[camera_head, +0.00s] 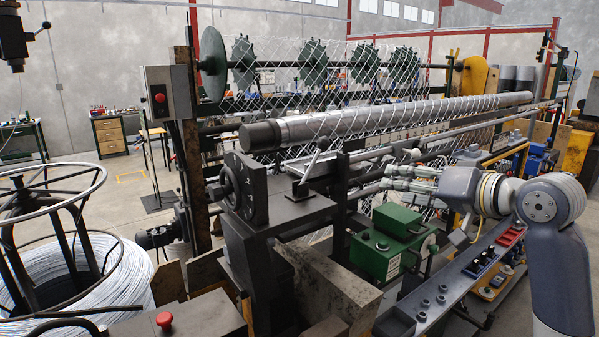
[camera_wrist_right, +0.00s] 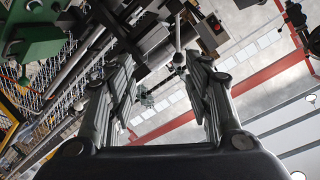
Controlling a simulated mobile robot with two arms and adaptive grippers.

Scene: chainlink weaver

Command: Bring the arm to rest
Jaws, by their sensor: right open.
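My right arm (camera_head: 555,230) comes in from the right in the head view, with its gripper (camera_head: 390,178) pointing left in front of the weaving machine. In the right wrist view the two fingers of the gripper (camera_wrist_right: 160,65) stand apart with nothing between them. The gripper is open and empty. It appears over the area near the green box (camera_head: 388,243), close to the wire mesh; I cannot tell the exact gap. My left gripper is not in view.
The long steel roller (camera_head: 400,118) runs across the machine behind the gripper. A wire coil (camera_head: 110,280) stands at the left. Open floor (camera_head: 120,190) shows at the back left.

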